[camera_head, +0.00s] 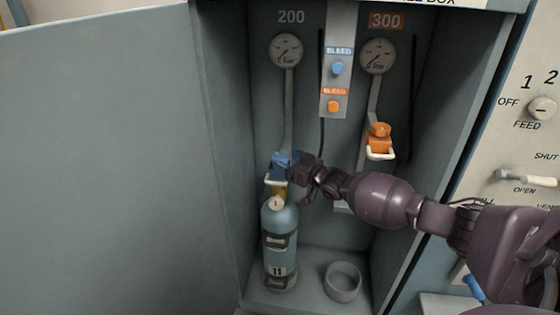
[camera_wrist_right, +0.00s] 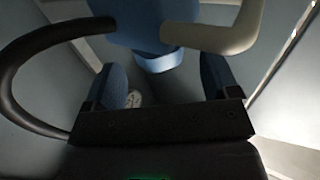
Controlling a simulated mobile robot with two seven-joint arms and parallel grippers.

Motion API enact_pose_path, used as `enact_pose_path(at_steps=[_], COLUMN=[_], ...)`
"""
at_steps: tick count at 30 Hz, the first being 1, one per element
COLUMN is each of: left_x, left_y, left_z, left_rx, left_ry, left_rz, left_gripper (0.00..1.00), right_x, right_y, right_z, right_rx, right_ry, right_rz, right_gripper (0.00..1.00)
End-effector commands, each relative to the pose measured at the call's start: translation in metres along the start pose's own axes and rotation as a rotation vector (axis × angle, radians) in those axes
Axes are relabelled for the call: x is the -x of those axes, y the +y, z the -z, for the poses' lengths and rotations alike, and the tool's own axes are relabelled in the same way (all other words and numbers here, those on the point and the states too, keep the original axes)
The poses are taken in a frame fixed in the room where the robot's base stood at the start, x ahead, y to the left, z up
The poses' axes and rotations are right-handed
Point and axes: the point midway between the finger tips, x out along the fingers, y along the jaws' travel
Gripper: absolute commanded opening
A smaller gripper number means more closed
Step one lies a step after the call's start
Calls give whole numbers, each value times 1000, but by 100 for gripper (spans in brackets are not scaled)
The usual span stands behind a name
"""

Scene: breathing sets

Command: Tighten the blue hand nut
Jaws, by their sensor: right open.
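The blue hand nut (camera_head: 280,160) sits at the lower end of the hose below the 200 gauge, above the gas bottle (camera_head: 280,235) marked 11. My right gripper (camera_head: 298,168) is beside it on its right, partly overlapping it in the head view. In the right wrist view, a blue block with a rounded blue end (camera_wrist_right: 162,62) lies ahead of the gripper's two blue-padded fingers (camera_wrist_right: 163,82). The fingers are apart with a gap between them, and I see no grip on the nut. My left gripper is not in view.
An orange nut (camera_head: 380,130) hangs below the 300 gauge (camera_head: 378,56) on the right. An empty ring holder (camera_head: 342,281) stands on the cabinet floor. The open door (camera_head: 100,150) fills the left, and a switch panel (camera_head: 530,130) is at the right.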

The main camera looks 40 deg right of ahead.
Motion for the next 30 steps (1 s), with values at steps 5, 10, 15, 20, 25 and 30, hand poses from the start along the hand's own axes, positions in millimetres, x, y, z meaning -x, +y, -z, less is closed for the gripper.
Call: enact_pose_path(at_steps=[5, 10, 15, 20, 25, 30], left_x=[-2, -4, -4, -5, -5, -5], left_y=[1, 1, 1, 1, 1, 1], left_z=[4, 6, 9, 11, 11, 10], left_rx=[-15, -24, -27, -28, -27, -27], left_ry=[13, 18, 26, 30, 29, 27], left_rz=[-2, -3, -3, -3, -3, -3], left_gripper=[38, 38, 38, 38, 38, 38], right_x=[-18, -26, -28, -28, -28, -28], right_y=[0, 0, 0, 0, 0, 0], right_z=[-3, -1, 0, 0, 0, 0], right_rx=[-1, -1, -1, -1, 0, 0], right_ry=[-2, -2, 0, 0, 0, 0], right_rz=[0, -1, -1, -1, -1, -1], right_gripper=[81, 81, 81, 80, 54, 32])
